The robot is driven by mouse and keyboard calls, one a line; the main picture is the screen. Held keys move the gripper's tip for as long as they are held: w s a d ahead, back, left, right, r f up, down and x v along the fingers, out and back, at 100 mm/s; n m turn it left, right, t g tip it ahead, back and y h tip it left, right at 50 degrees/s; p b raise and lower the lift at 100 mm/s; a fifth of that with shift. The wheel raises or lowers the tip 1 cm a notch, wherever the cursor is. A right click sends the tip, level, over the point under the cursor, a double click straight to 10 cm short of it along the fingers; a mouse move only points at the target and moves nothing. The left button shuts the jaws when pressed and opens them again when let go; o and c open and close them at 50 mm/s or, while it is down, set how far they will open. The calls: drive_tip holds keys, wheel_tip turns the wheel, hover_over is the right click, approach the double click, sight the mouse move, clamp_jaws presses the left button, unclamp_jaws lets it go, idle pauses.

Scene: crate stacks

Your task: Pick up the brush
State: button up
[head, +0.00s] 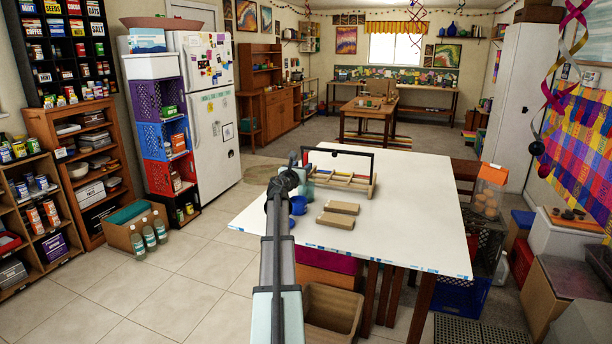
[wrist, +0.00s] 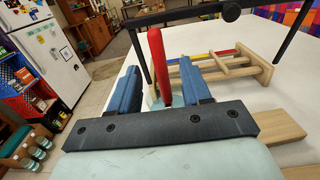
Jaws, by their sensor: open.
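A red, upright handle (wrist: 156,50), which looks like the brush, stands between the two blue fingers of my gripper (wrist: 161,66) in the wrist view. Its lower end goes down behind the gripper's dark bar, so its bristles cannot be seen. The fingers are apart, one on each side of the handle, and I see no clear contact.
A black frame (head: 340,152) and a wooden rack with coloured parts (head: 357,181) stand close by. The table's right half is mostly clear.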

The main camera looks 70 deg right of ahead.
sight(305, 164)
drive_tip(key=shift+d+f, duration=0.15)
drive_tip(key=shift+d, duration=3.3)
clamp_jaws()
